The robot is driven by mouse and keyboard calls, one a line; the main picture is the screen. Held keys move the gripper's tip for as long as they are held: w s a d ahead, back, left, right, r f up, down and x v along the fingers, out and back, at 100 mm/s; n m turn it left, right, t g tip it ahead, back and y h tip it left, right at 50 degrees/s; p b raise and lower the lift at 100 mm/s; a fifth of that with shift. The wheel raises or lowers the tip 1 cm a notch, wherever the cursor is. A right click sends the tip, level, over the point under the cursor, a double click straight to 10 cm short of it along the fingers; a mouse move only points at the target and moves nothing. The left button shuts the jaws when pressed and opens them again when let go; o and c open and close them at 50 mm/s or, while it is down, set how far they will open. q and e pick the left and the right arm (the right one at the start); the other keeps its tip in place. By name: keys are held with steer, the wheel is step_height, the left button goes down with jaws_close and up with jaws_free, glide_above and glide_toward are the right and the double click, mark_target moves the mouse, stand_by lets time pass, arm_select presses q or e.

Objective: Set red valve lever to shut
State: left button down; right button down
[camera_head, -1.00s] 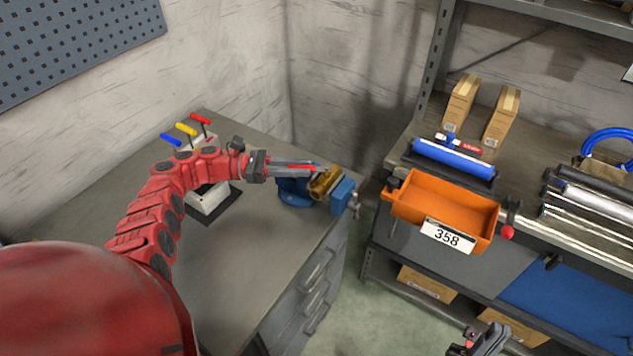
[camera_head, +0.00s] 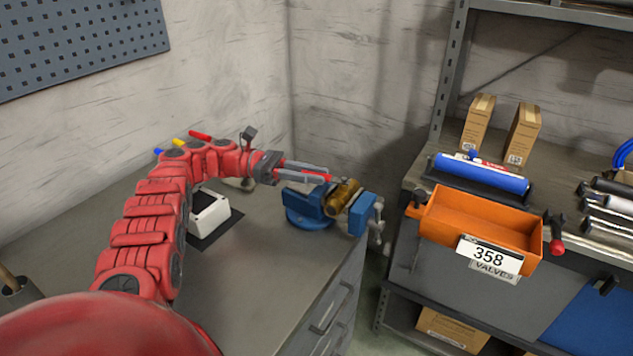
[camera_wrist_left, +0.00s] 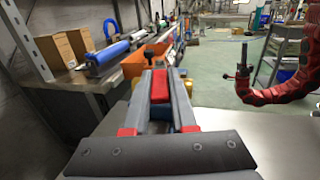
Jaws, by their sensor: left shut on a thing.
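The red valve lever (camera_head: 315,178) sits on the brass valve (camera_head: 343,194), which is clamped in the blue vise (camera_head: 306,207) on the bench. My left gripper (camera_head: 326,174) reaches in from the left and is shut on the lever, pointing along it toward the valve. In the left wrist view the red lever (camera_wrist_left: 159,86) shows between the two grey fingers of my left gripper (camera_wrist_left: 161,73). The valve is mostly hidden there behind the fingers. My right gripper (camera_wrist_left: 243,72) is at the right of the wrist view, away from the valve; its jaws are too small to read.
The grey bench (camera_head: 265,265) carries a white box (camera_head: 208,213) and blue, yellow and red handles (camera_head: 200,135), partly hidden by my left arm. An orange bin (camera_head: 475,220) labelled 358 hangs at the right shelf, with a blue roll (camera_head: 482,172) behind it.

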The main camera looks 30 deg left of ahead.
arm_select(q)
steer(key=c, duration=0.7)
jaws_free()
